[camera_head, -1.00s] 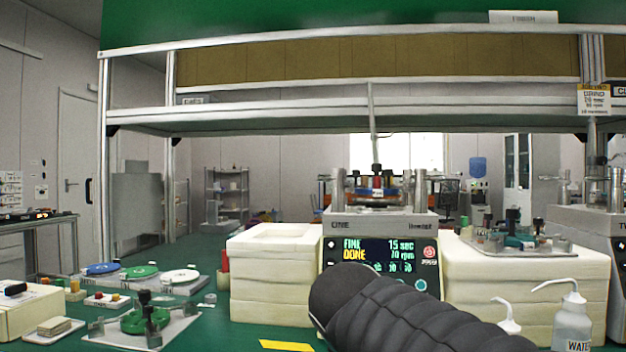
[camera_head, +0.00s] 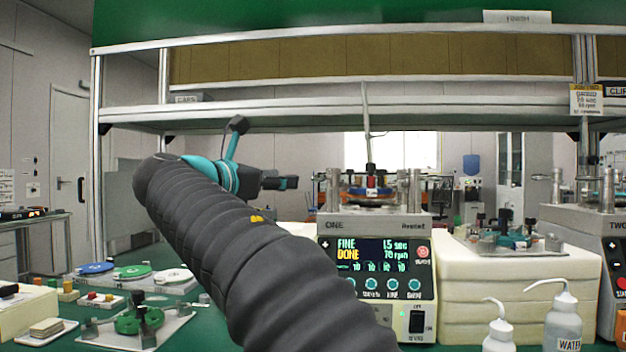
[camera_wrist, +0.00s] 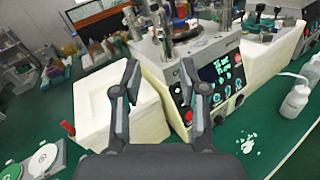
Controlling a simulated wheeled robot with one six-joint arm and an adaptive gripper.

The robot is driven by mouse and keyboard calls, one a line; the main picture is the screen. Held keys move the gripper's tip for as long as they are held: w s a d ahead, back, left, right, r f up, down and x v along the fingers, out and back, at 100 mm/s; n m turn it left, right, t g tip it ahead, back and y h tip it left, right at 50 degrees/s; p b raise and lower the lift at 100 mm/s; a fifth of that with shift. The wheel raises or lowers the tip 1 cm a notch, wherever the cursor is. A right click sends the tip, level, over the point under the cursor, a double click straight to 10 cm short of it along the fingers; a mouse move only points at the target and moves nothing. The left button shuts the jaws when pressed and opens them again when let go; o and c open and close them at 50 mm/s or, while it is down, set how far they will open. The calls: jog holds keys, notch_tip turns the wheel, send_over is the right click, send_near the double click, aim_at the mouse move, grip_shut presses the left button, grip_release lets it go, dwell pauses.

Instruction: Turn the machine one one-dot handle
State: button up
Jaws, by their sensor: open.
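Machine one (camera_head: 374,225) is a grey unit marked ONE above a panel with a lit screen (camera_head: 371,254) reading FINE, DONE, 15 sec, 70 rpm. Upright metal posts and a blue and red part (camera_head: 374,191) stand on its top. I cannot make out a one-dot mark on any handle. My gripper (camera_head: 287,183) is open and empty, in the air left of machine one's top. In the wrist view my gripper's open fingers (camera_wrist: 160,72) are spread in front of the machine (camera_wrist: 200,75), with no contact visible. My arm hides part of the white block left of the panel.
Foam blocks (camera_head: 520,300) flank the machine; the right one carries a metal plate with fittings (camera_head: 505,242). Squeeze bottles (camera_head: 563,320) stand front right. A green fixture (camera_head: 140,318) and coloured discs (camera_head: 133,271) lie at left. A shelf (camera_head: 340,118) spans above.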

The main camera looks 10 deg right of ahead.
aim_at(312, 179)
jog(key=x, duration=1.1)
jog(key=shift+w+d, duration=0.2)
jog(key=shift+w, duration=0.05)
jog(key=shift+c, duration=0.2)
grip_shut()
